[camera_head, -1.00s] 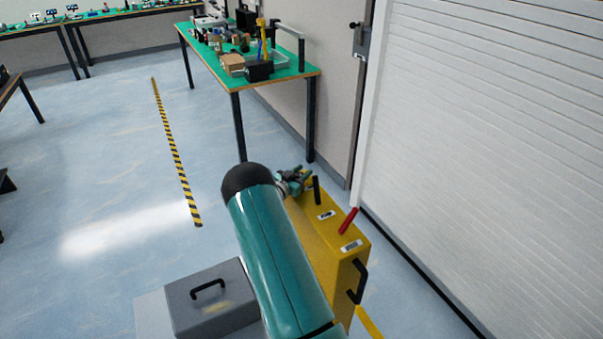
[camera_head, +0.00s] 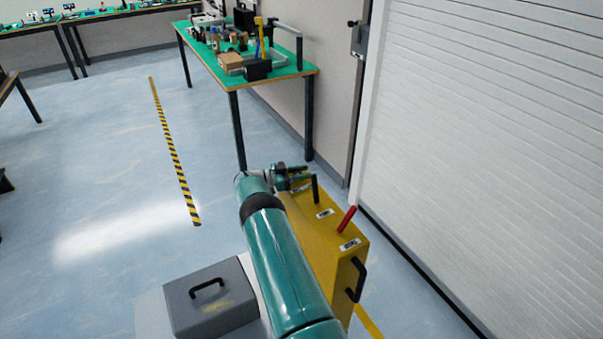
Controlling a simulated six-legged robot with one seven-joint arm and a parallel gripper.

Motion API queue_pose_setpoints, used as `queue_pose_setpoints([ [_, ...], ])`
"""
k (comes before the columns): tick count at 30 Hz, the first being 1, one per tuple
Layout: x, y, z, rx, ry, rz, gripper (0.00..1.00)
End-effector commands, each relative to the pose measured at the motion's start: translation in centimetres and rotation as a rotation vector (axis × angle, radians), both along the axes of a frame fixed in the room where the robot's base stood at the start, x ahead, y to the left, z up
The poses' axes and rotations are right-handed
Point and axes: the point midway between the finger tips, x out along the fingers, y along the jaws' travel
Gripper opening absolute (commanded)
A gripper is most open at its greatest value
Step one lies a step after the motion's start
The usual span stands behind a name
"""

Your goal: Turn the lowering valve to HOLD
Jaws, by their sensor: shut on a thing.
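A yellow box (camera_head: 325,239) stands on the floor with a row of levers and small white labels on top. A red lever (camera_head: 346,219) tilts up to the right at the near end. A black lever (camera_head: 315,188) stands upright near the middle. My gripper (camera_head: 303,174) is at the far end of the box top, just left of the black lever's top. It is shut on a small lever there, mostly hidden by the fingers. The label text is too small to read, so I cannot tell which setting the valve is at.
A black side handle (camera_head: 357,280) sticks out of the box's near end. A white roller shutter (camera_head: 490,140) is close on the right. A green-topped table (camera_head: 290,78) with clutter stands behind. A grey case (camera_head: 210,299) is at lower left. The floor on the left is clear.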

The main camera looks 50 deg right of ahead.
Motion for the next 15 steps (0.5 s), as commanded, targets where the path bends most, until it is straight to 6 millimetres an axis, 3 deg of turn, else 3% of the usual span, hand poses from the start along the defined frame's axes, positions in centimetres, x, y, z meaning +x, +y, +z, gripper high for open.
queue_pose_setpoints([
  [15, -0.14, 0.07, 0.0, -0.001, 0.002, -0.057, 0.1],
])
